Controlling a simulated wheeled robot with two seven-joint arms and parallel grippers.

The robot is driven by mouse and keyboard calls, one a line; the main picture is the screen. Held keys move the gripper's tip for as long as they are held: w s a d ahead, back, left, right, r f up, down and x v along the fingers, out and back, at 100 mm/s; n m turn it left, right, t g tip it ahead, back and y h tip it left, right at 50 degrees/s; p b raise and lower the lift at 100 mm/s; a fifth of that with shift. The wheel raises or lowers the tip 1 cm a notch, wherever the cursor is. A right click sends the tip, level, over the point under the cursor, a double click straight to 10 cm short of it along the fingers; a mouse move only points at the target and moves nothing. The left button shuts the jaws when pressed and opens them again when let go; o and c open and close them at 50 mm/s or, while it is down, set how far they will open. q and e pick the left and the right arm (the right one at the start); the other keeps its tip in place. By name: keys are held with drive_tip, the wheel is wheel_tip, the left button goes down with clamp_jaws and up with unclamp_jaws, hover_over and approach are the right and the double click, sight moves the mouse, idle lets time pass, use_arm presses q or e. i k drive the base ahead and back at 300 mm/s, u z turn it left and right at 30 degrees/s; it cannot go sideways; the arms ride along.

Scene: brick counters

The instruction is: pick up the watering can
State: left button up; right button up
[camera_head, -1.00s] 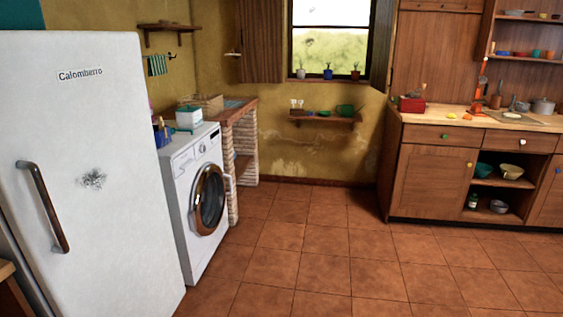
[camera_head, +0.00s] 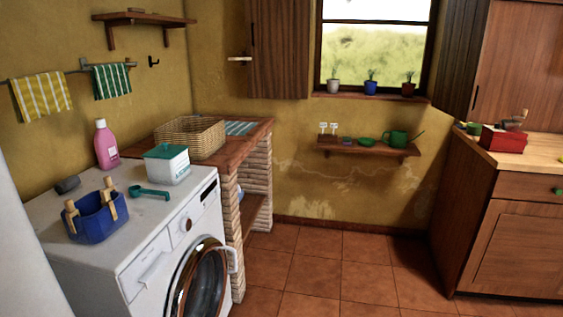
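The green watering can (camera_head: 397,139) stands upright on a small wooden wall shelf (camera_head: 368,149) below the window, near the shelf's right end. Its thin spout points to the right. Green and purple small items sit to its left on the same shelf. Neither of my grippers shows in the view, so nothing is seen near the can.
A washing machine (camera_head: 150,225) and a brick counter (camera_head: 258,180) with a wicker basket (camera_head: 190,137) stand on the left. A wooden cabinet (camera_head: 515,235) stands on the right. The tiled floor (camera_head: 325,265) between them is clear up to the wall.

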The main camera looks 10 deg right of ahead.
sight(399, 139)
drive_tip(key=z, duration=0.3)
drive_tip(key=i, duration=2.35)
drive_tip(key=z, duration=0.5)
